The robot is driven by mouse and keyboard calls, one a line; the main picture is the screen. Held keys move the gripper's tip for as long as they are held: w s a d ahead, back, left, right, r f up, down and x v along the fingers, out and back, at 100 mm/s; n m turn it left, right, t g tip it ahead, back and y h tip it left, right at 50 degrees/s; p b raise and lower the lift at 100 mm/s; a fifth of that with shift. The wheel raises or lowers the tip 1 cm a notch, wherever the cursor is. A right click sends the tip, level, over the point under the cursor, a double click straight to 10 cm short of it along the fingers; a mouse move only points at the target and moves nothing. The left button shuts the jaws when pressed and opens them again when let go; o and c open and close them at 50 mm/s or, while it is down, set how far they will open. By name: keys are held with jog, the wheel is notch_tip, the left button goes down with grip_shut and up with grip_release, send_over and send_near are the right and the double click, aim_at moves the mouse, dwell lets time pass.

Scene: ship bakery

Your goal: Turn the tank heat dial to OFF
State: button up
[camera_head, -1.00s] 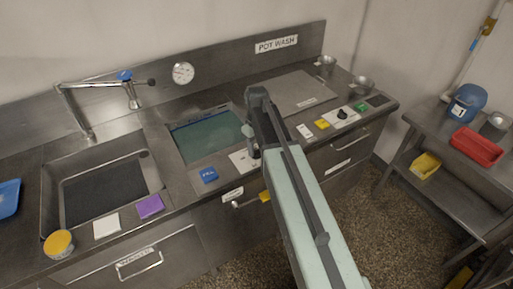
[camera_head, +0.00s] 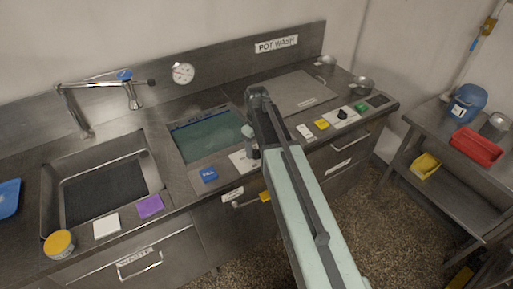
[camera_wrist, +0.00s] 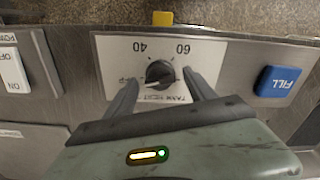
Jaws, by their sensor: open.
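The tank heat dial (camera_wrist: 160,73) is a round black knob on a white label plate (camera_wrist: 205,52), which reads upside down in the wrist view. The plate carries 40, 60, TANK HEAT and an OFF mark partly hidden by the left finger. A pale pointer mark on the knob faces toward the OFF side. My gripper (camera_wrist: 160,78) is open, with one finger on each side of the knob; I cannot tell whether they touch it. In the head view my gripper (camera_head: 251,143) is over the plate (camera_head: 238,161) and largely hides the dial.
A blue FILL button (camera_wrist: 278,82) and a white power switch (camera_wrist: 12,70) flank the plate. The water tank (camera_head: 208,137) lies behind it. A yellow drawer-front piece (camera_head: 265,197) is below the counter edge. A sink (camera_head: 105,190) is at the left.

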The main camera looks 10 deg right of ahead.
aim_at(257, 150)
jog(key=shift+r, duration=0.1)
notch_tip(257, 150, up, 8)
jog(key=p, duration=0.8)
jog(key=shift+f, duration=0.2)
jog(key=shift+f, duration=0.2)
jog(key=shift+s+f+b, duration=0.2)
jog(key=shift+f+b, duration=0.55)
jog(key=shift+b, duration=0.3)
jog(key=shift+m, duration=0.3)
jog(key=s+f+b, duration=0.1)
jog(key=s, duration=0.1)
jog(key=s+f, duration=0.1)
jog(key=s, duration=0.1)
jog(key=s+b, duration=0.1)
jog(key=shift+s+a+f+b, duration=0.2)
jog(key=shift+s+f+b, duration=0.15)
jog(key=shift+s+f, duration=0.05)
jog(key=s+m, duration=0.6)
jog(key=s, duration=0.2)
jog(key=shift+f+b, duration=0.4)
jog(key=shift+b, duration=0.05)
